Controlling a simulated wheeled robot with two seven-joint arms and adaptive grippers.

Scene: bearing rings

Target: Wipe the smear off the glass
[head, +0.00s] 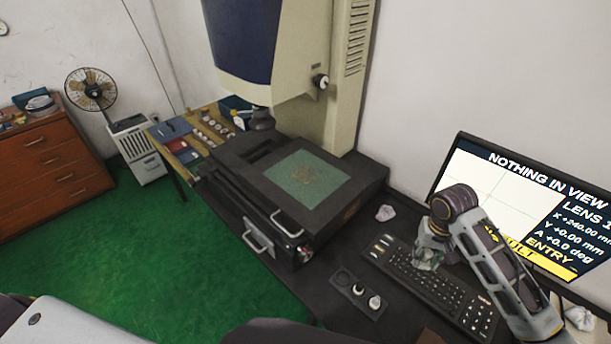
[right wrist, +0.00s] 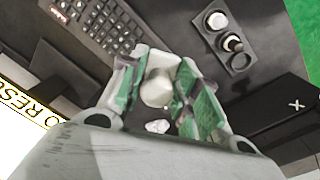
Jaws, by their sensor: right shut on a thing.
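The greenish glass (head: 285,176) is set flat in the top of the dark stage of a large measuring machine, in the middle of the head view. A brownish, speckled smear (head: 318,179) lies around the glass's middle. My right gripper (head: 428,260) is over the keyboard, to the right of the glass and apart from it. In the right wrist view its green-padded fingers (right wrist: 172,95) are shut on a pale, rounded wad (right wrist: 157,89), partly hidden by the fingers. I cannot tell its material. My left gripper is out of view.
A control pad with knobs (head: 358,293) is in front of the keyboard. The screen (head: 500,205) stands at right. The machine's head (head: 262,40) overhangs the stage's back.

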